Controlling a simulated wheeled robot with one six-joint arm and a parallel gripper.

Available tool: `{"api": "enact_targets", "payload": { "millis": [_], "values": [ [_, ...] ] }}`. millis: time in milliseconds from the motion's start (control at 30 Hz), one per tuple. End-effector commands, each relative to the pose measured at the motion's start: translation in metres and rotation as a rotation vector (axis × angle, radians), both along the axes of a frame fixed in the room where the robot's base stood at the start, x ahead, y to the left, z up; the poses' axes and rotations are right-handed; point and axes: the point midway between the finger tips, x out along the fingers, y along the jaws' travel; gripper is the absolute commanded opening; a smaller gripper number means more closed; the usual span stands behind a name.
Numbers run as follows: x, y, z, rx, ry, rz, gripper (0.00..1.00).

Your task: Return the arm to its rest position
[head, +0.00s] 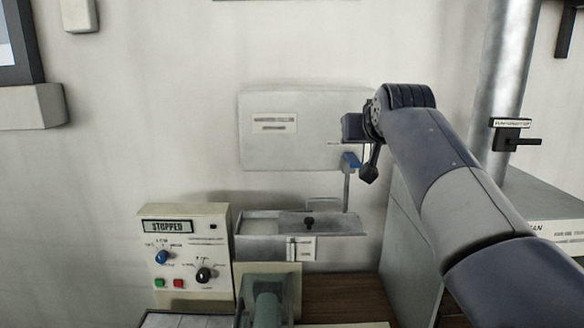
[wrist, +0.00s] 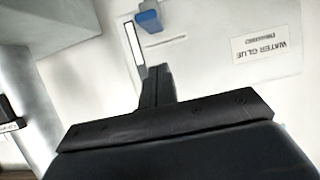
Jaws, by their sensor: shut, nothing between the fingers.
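My gripper (head: 369,172) hangs at the end of my grey and dark arm, which comes in from the right in the head view. Its fingers are closed together with nothing between them. In the wrist view the shut fingers (wrist: 158,82) point up toward the white box. In the head view the gripper is just right of the blue-ended lever (head: 350,160). The blue piece also shows ahead of the fingers in the wrist view (wrist: 149,18), with a visible gap. No marked rest place shows.
A white wall box (head: 290,150) with a label hangs behind a metal tray (head: 262,226). A control panel (head: 187,218) reading STOPPED stands left. A grey cabinet (head: 412,245) and a pipe with a black handle (head: 512,135) stand right, close to my arm.

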Motion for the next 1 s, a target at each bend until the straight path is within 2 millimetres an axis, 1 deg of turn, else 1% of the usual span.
{"api": "enact_targets", "payload": {
  "millis": [33, 100, 167, 200, 233, 567, 933, 1000],
  "values": [
    [0.009, 0.0, -0.007, 0.0, 0.004, 0.0, 0.0],
    [0.02, 0.0, -0.016, 0.0, 0.005, 0.0, 0.0],
    [0.026, 0.0, -0.031, 0.0, 0.004, 0.0, 0.0],
    [0.029, 0.0, -0.029, 0.0, 0.008, 0.0, 0.0],
    [0.03, 0.0, -0.021, 0.0, 0.024, 0.0, 0.0],
    [0.038, 0.0, -0.015, 0.0, 0.2, 0.0, 0.0],
    [0.04, 0.0, -0.007, 0.0, 0.385, 0.0, 0.0],
    [0.037, 0.0, 0.001, 0.0, 0.377, 0.0, 0.0]
  ]
}}
